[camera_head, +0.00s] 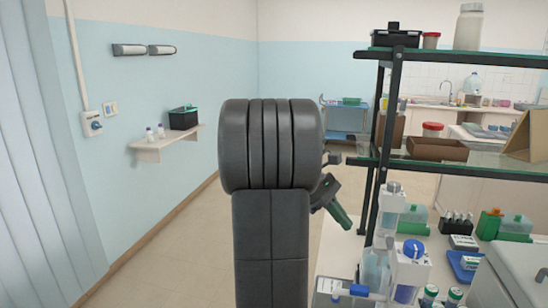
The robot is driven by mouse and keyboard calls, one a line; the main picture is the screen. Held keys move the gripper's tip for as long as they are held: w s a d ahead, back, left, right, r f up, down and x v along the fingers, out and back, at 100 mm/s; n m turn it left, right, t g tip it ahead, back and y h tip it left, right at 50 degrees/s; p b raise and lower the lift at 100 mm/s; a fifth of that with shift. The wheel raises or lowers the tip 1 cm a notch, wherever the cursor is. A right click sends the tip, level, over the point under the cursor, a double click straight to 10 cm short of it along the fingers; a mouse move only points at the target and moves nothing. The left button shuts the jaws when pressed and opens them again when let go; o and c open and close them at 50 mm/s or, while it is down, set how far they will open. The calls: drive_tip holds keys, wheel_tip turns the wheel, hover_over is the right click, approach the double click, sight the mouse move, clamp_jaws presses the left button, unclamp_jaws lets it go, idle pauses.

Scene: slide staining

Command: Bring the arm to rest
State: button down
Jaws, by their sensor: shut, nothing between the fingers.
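My own dark grey arm stands upright in the middle of the camera_head view, with a thick ribbed joint at its top. A small dark angled part with a green end (331,200) shows just right of the arm, above the bench edge. I cannot tell what it belongs to.
A bench (338,250) on the right holds several bottles, including a blue-capped one (412,268). A dark-framed glass shelf (450,167) rises above it. A small wall shelf (160,148) is at left. Open floor (175,240) lies left of my arm.

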drive_tip(key=v, duration=0.7)
drive_tip(key=shift+r+n, duration=0.3)
drive_tip(key=shift+r, duration=0.05)
drive_tip(key=shift+d+f, duration=0.1)
drive_tip(key=shift+d, duration=0.05)
